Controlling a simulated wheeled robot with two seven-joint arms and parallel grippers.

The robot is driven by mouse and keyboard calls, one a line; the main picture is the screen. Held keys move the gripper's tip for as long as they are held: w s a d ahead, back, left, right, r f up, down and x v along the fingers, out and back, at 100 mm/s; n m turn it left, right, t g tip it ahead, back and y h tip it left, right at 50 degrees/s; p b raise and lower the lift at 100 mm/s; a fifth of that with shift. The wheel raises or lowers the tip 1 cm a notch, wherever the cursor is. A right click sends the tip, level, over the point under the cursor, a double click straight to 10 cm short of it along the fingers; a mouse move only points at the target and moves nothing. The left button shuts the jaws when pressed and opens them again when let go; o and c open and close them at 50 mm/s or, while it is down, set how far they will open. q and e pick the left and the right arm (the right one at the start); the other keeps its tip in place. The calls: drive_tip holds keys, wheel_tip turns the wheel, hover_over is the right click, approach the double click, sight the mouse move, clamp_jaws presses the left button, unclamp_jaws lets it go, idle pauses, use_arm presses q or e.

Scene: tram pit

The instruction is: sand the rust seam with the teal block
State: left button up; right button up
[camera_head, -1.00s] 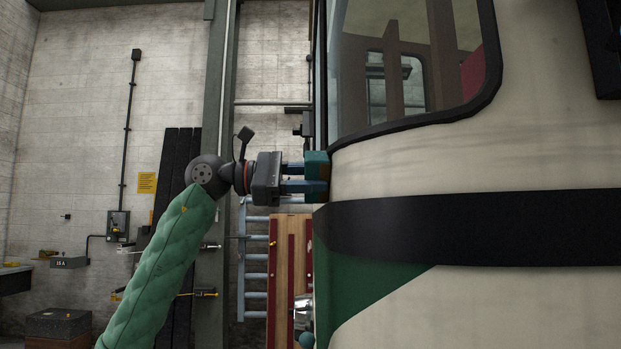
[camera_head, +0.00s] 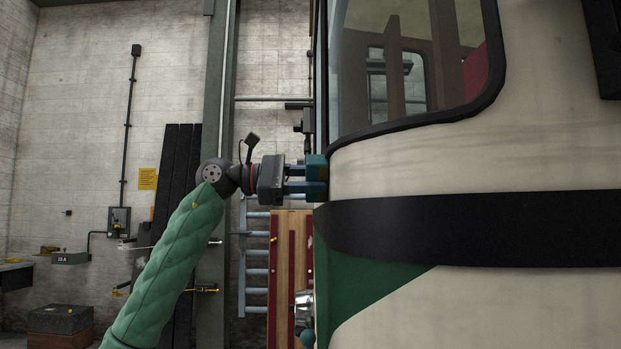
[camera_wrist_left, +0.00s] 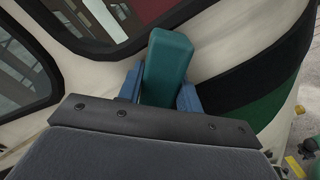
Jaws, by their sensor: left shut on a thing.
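My left gripper (camera_head: 304,179) is shut on the teal block (camera_head: 318,161), with a blue finger on each side of it. It holds the block up at the tram's (camera_head: 440,160) left edge, near the lower corner of the window and just above the black band. In the left wrist view the teal block (camera_wrist_left: 167,66) stands between the blue fingers, in front of the cream panel. I cannot tell whether the block touches the panel. The rust seam cannot be made out in either view. My right gripper is not in view.
The tram's window (camera_head: 400,65) and black band (camera_head: 470,228) lie close to the gripper. A pale blue ladder (camera_head: 256,270) and wooden boards (camera_head: 291,262) stand behind. A grey post (camera_head: 213,270) rises behind my arm. The left side has open room before the wall.

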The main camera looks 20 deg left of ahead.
use_arm(q)
drive_tip(key=shift+w+a, duration=0.25)
drive_tip(key=shift+w, duration=0.55)
drive_tip(key=shift+w+a, duration=0.2)
drive_tip(key=shift+w, duration=0.6)
drive_tip(key=w+a+p, duration=0.1)
drive_tip(key=w+p, duration=0.1)
drive_tip(key=w, duration=0.4)
drive_tip(key=shift+a, duration=0.35)
drive_tip(key=shift+b+v, duration=0.55)
drive_tip(key=shift+v, duration=2.4)
drive_tip(key=v, duration=0.3)
